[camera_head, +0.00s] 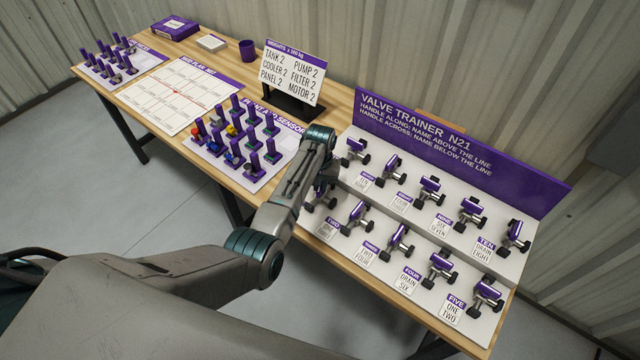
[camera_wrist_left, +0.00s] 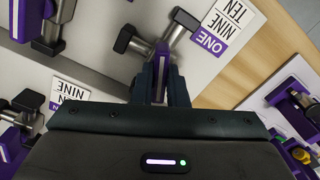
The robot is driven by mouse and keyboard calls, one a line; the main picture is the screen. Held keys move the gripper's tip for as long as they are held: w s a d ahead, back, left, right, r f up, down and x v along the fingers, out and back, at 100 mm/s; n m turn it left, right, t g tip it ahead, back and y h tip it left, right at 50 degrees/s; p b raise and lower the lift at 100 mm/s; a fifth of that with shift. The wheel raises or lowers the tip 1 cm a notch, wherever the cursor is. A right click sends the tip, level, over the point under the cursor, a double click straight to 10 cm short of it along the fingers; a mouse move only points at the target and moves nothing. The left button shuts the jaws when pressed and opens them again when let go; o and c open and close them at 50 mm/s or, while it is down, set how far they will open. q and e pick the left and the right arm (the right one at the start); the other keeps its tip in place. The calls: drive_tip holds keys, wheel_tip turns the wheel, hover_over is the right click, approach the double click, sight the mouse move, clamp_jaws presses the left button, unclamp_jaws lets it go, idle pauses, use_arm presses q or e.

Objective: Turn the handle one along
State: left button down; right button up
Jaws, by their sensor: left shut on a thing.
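The trainer board (camera_head: 440,190) carries two rows of small valves with purple handles and black pipe ends. The valve marked ONE, at the left end of the front row, is mostly behind my left arm in the head view. In the left wrist view its tag (camera_wrist_left: 215,35) reads ONE, NINE, TEN, upside down. My left gripper (camera_wrist_left: 160,62) is shut on that valve's purple handle (camera_wrist_left: 160,54), with a finger on each side. The handle's exact angle to its pipe is hard to tell behind the fingers.
A purple sign panel (camera_head: 455,150) stands behind the valves. To the left are a board of coloured sensors (camera_head: 240,135), a white chart (camera_head: 178,95), a standing sign (camera_head: 292,72) and a purple cup (camera_head: 248,50). Valve TWO (camera_head: 357,216) is close beside my gripper.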

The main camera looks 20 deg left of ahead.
use_arm(q)
drive_tip(key=m, duration=0.5)
idle(0.6)
drive_tip(key=c, duration=1.4)
unclamp_jaws()
drive_tip(key=shift+c, duration=0.2)
wheel_tip(320, 180, up, 11)
drive_tip(key=b, duration=0.3)
drive_tip(key=shift+f, duration=0.1)
